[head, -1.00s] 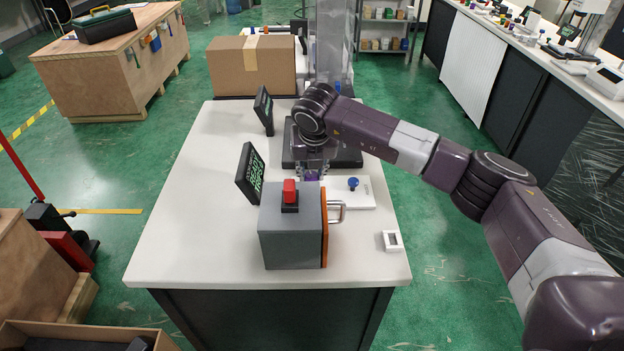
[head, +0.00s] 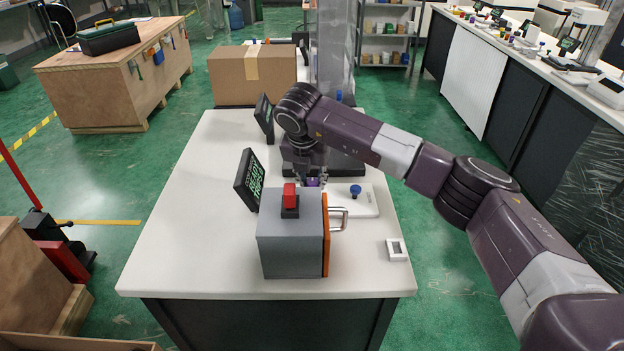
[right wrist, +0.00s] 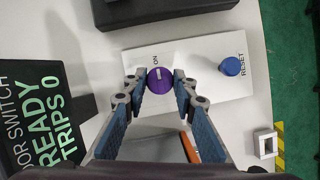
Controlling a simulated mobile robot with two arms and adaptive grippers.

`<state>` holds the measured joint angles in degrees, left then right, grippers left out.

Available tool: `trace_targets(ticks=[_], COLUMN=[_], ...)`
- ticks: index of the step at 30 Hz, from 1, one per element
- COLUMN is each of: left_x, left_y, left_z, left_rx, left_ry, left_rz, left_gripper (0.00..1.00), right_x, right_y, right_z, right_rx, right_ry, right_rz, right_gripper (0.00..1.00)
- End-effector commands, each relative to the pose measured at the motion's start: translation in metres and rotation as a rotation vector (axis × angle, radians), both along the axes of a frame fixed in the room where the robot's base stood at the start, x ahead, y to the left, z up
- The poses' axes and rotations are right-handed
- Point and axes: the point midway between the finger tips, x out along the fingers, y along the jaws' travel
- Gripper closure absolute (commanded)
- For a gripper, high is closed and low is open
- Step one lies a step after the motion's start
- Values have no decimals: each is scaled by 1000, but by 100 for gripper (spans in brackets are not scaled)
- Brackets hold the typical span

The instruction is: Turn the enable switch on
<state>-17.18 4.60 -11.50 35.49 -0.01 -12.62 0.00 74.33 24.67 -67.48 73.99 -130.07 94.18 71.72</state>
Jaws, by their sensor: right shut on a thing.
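The enable switch is a purple round knob (right wrist: 160,80) with a white mark on a white panel (right wrist: 200,75). The word ON is printed just above it in the right wrist view, and the mark points roughly toward that word. My right gripper (right wrist: 159,84) has its fingers on either side of the knob and is shut on it. In the head view the gripper (head: 311,178) reaches down behind the grey box and mostly hides the knob. A blue RESET button (right wrist: 230,67) sits on the same panel. My left gripper is not in view.
A grey box (head: 288,245) with a red button (head: 290,195) and a handle (head: 338,218) stands in front of the panel. A tilted display (head: 249,180) reading READY, TRIPS 0 is at its left. A small white frame (head: 397,250) lies right. The bench's left side is clear.

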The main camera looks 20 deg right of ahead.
Motion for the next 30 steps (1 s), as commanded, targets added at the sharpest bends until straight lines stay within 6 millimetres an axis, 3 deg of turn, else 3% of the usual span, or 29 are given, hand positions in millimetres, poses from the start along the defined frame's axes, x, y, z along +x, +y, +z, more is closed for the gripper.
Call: trace_targets(ticks=[2, 3, 8, 19, 30], left_x=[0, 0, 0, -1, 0], left_y=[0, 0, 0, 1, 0], left_z=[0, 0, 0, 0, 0], left_rx=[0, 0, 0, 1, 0], left_ry=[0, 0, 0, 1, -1], left_rz=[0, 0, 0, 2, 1], left_gripper=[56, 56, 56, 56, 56], right_x=[-1, -1, 0, -2, -25], right_y=[0, 0, 0, 2, 16], right_z=[0, 0, 0, 7, 74], right_rx=[1, 1, 1, 2, 1], right_ry=[2, 2, 2, -2, -4], right_rz=[0, 0, 1, 2, 3], right_gripper=[99, 74, 57, 57, 57])
